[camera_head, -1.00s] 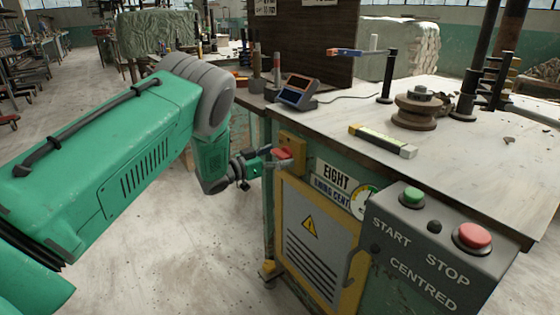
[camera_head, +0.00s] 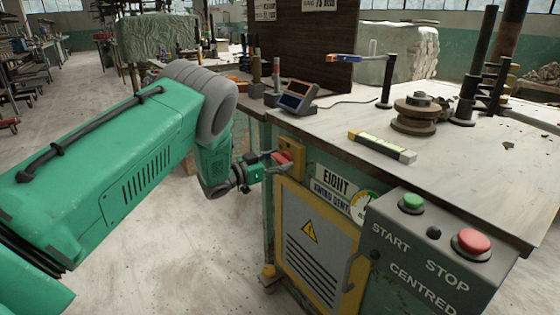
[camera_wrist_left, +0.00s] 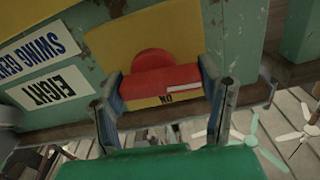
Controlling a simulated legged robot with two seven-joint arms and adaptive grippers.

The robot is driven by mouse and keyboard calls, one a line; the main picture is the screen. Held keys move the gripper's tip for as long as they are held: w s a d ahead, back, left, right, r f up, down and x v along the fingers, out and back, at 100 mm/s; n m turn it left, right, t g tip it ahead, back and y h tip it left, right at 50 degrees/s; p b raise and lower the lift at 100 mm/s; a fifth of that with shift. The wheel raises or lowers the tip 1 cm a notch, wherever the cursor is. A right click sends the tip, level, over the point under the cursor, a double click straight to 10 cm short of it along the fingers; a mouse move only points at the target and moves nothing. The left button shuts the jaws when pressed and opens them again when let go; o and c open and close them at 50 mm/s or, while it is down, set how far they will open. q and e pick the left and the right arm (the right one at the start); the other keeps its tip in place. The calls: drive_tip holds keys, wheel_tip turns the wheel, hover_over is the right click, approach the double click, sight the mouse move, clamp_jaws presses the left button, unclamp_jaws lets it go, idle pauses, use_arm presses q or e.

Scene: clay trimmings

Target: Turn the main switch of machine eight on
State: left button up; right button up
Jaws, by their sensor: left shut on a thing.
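The main switch has a red handle (camera_head: 283,157) on a yellow plate (camera_head: 297,150) at the upper left corner of machine eight's green front (camera_head: 277,235). My left gripper (camera_head: 273,160) reaches it from the left and is shut on the red handle. In the left wrist view the red handle (camera_wrist_left: 148,84) lies between my two fingers, one at each end. An upside-down "ON" label shows on the yellow plate (camera_wrist_left: 118,50) beside the handle. The fingers hide the handle's ends. My right gripper is not in view.
The EIGHT sign (camera_head: 335,183) and a gauge (camera_head: 368,202) sit right of the switch. A grey START/STOP box (camera_head: 425,255) juts out at the front right. The bench top (camera_head: 480,165) overhangs above. Open floor (camera_head: 150,235) lies left of the machine.

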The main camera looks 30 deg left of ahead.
use_arm(q)
drive_tip(key=m+p, duration=0.1)
drive_tip(key=m, duration=0.3)
drive_tip(key=shift+r+p, duration=0.15)
drive_tip(key=shift+p, duration=0.25)
drive_tip(key=m+p, duration=0.1)
drive_tip(key=m, duration=0.3)
drive_tip(key=shift+s+d+m, duration=0.1)
drive_tip(key=shift+m, duration=0.2)
drive_tip(key=m+p, duration=0.1)
drive_tip(key=m, duration=0.3)
drive_tip(key=shift+d+m, duration=0.1)
drive_tip(key=shift+m, duration=0.2)
drive_tip(key=m, duration=0.3)
drive_tip(key=shift+s+d, duration=0.1)
drive_tip(key=shift+m, duration=0.4)
drive_tip(key=shift+s+d+f, duration=0.1)
drive_tip(key=shift+f, duration=0.2)
drive_tip(key=o, duration=1.2)
drive_tip(key=shift+c, duration=0.2)
drive_tip(key=shift+r, duration=0.15)
drive_tip(key=shift+r, duration=0.1)
